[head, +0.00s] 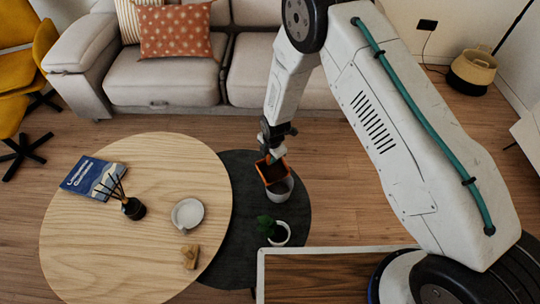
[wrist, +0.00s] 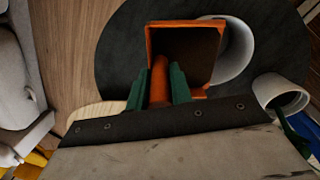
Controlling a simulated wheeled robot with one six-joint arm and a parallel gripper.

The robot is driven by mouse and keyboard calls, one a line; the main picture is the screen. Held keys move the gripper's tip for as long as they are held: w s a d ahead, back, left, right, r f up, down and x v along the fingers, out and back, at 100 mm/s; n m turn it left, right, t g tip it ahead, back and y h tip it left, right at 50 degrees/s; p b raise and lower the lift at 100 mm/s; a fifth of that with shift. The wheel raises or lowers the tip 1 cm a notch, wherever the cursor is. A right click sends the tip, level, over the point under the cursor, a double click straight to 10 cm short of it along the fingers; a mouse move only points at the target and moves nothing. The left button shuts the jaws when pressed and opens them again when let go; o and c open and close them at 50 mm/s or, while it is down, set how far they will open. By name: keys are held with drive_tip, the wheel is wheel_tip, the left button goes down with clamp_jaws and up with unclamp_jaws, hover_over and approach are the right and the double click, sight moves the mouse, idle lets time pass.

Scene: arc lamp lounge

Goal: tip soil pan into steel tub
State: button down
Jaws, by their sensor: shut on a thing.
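An orange soil pan (head: 271,170) with a dark inside is held above the steel tub (head: 281,190), tilted with its open side facing the head camera. My gripper (head: 274,150) is shut on the pan's handle, which shows between the green fingers (wrist: 158,84) in the wrist view. There the pan (wrist: 149,46) partly overlaps the grey tub (wrist: 238,48), whose left side is hidden. The tub stands on the dark round table (head: 240,167). I cannot tell how much soil is in the pan, and the tub's inside is mostly hidden.
A potted plant (head: 276,232) stands on the dark table, close in front of the tub. The round wooden table (head: 110,225) at left holds a book (head: 92,178), a reed diffuser (head: 133,208), a white dish (head: 187,214) and small wooden pieces (head: 190,256). A sofa (head: 165,77) is behind.

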drive_tip(key=shift+s+d+r+t, duration=0.25)
drive_tip(key=shift+r+t, duration=0.1)
drive_tip(key=shift+t, duration=0.25)
drive_tip(key=shift+y, duration=0.3)
drive_tip(key=shift+s+d+r+t, duration=0.1)
drive_tip(key=shift+s+r+t, duration=0.25)
drive_tip(key=shift+t, duration=0.15)
drive_tip(key=shift+s+d+r+t+y, duration=0.25)
drive_tip(key=shift+s+t+y, duration=0.1)
drive_tip(key=shift+t+y, duration=0.1)
drive_tip(key=shift+s+d+r+t+y, duration=0.1)
drive_tip(key=shift+s+r+t+y, duration=0.1)
drive_tip(key=shift+s+t+y, duration=0.2)
drive_tip(key=shift+s+d+r+t+y, duration=0.2)
drive_tip(key=shift+s+d+t+y, duration=0.15)
drive_tip(key=shift+s+t, duration=0.35)
drive_tip(key=shift+s+d+r+t+y, duration=0.25)
drive_tip(key=shift+s+t+y, duration=0.15)
drive_tip(key=shift+t, duration=0.45)
drive_tip(key=shift+s+d+r+t+y, duration=0.15)
drive_tip(key=shift+s+d+t+y, duration=0.2)
drive_tip(key=shift+s+t, duration=0.35)
drive_tip(key=shift+w, duration=0.1)
drive_tip(key=shift+r+g+h, duration=0.35)
drive_tip(key=shift+g+h, duration=0.1)
drive_tip(key=shift+g, duration=0.3)
drive_tip(key=shift+r+g+h, duration=0.3)
drive_tip(key=shift+g+h, duration=0.1)
drive_tip(key=shift+g, duration=0.35)
